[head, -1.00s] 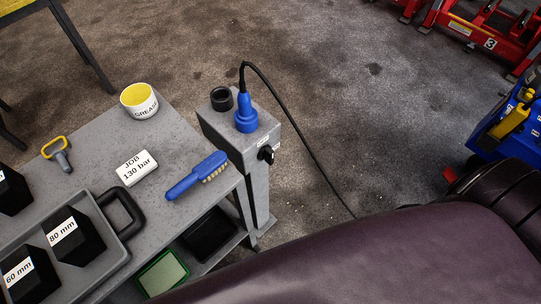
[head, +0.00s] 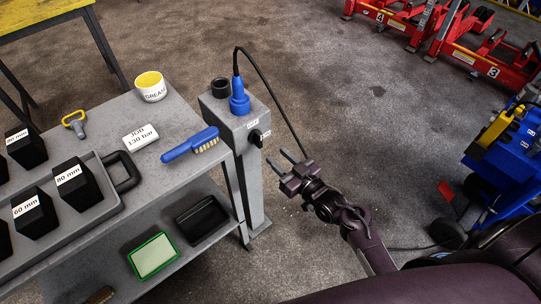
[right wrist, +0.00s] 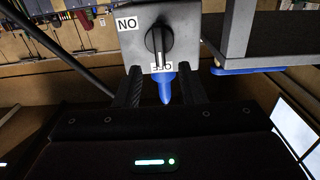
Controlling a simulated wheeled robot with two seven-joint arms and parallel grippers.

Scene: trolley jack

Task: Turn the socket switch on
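The socket post (head: 222,112) is a grey box on a stand beside the table. Its black switch knob (head: 257,138) is on the side face, near small OFF and ON labels. In the right wrist view, upside down, the knob (right wrist: 158,42) has its pale line along the direction of the OFF label (right wrist: 161,68); the ON label (right wrist: 127,23) is off to one side. A blue plug (head: 239,100) with a black cable stands in the top. My right gripper (head: 276,158) is open and empty, in front of the knob and apart from it. My left gripper is out of view.
The grey table (head: 190,118) at left holds a blue brush (head: 190,145), a grease pot (head: 150,88), a white job block (head: 141,137) and a tray of black blocks. The cable (head: 280,110) runs down behind my right gripper.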

